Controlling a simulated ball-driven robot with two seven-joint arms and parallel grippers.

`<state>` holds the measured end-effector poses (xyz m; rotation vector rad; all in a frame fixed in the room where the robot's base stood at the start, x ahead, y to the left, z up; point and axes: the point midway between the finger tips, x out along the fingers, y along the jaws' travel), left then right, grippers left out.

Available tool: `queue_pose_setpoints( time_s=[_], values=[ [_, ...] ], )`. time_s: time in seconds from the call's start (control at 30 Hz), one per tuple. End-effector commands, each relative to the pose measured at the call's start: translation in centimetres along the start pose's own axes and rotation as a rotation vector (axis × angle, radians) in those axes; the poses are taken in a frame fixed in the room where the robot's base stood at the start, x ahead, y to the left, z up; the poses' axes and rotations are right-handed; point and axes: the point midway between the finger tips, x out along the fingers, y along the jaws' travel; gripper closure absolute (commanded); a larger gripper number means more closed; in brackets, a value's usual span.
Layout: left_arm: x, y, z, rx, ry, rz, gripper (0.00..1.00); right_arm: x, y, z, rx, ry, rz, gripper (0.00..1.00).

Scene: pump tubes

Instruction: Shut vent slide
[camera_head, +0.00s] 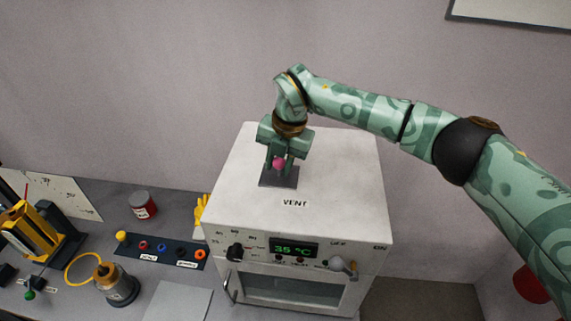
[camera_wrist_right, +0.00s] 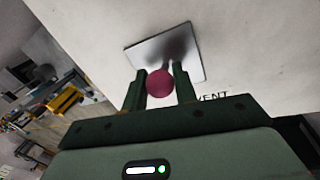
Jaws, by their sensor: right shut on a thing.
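The vent slide is a dark flat plate (camera_head: 279,178) on top of the white oven-like box (camera_head: 340,200), behind the printed word VENT. A pink-red ball knob (camera_head: 279,163) stands over the plate. My right gripper (camera_head: 278,160) reaches down from above and is shut on the knob. In the right wrist view the knob (camera_wrist_right: 160,83) sits between the two green fingers, with the grey plate (camera_wrist_right: 185,50) beyond it. Whether the opening under the plate is covered cannot be told. My left gripper is not in view.
The box front carries a dark knob (camera_head: 235,251), a green 35 °C display (camera_head: 294,249) and a windowed door (camera_head: 290,290). On the bench to the left are a red jar (camera_head: 143,205), a dark strip with coloured rings (camera_head: 160,250) and a yellow device (camera_head: 32,232).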

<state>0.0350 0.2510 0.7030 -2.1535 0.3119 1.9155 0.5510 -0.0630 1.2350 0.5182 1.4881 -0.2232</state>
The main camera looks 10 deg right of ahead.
Motion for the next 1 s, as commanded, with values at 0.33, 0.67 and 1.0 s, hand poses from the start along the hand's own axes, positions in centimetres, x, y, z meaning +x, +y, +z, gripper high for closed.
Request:
queue_pose_setpoints(
  time_s=[0.33,0.67,1.0],
  values=[
    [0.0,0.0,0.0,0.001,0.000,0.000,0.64,-0.1,0.1,0.0,-0.002,-0.001,0.003,0.52],
    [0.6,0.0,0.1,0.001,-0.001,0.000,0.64,-3.6,0.1,0.1,-0.003,-0.006,0.005,0.52],
    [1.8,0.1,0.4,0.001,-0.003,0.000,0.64,-12.6,0.3,0.1,-0.003,-0.005,0.005,0.52]
  ],
)
